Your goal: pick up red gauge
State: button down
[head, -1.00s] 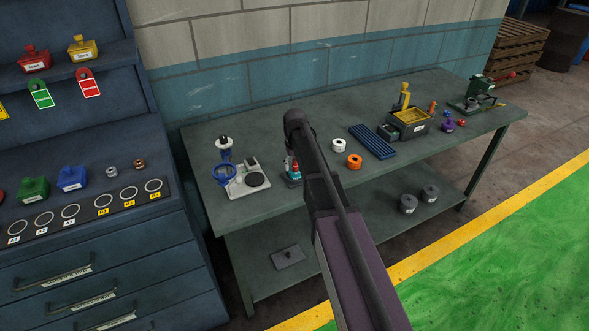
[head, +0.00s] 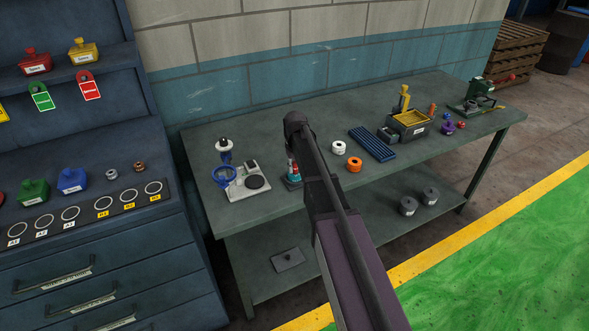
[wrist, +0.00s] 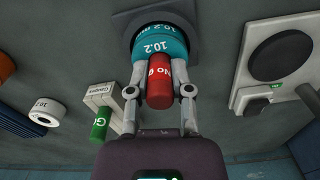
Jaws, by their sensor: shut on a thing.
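The red gauge (wrist: 159,80) is a red cylinder with white lettering, seen end-on in the wrist view. It stands at a teal round piece (wrist: 160,45) marked 10.2, which sits on a dark base (wrist: 193,22). My gripper (wrist: 159,76) has one finger on each side of the red gauge and is shut on it. In the head view, the teal and red piece (head: 291,172) shows small on the workbench, just left of my arm, which hides part of it.
A green gauge (wrist: 101,124) by a pale block and a white ring (wrist: 45,112) lie left in the wrist view. A pale device with a black disc (wrist: 280,55) stands right. On the workbench (head: 300,110), an orange ring (head: 354,164) and blue ribbed mat (head: 372,143) lie right of my arm.

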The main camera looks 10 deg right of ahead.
jog(key=shift+r, duration=0.1)
notch_tip(320, 180, up, 3)
jog(key=p, duration=0.3)
jog(key=shift+r, duration=0.1)
jog(key=s+r+p, duration=0.1)
jog(key=s+p, duration=0.1)
jog(key=s, duration=1.4)
jog(key=shift+r, duration=0.3)
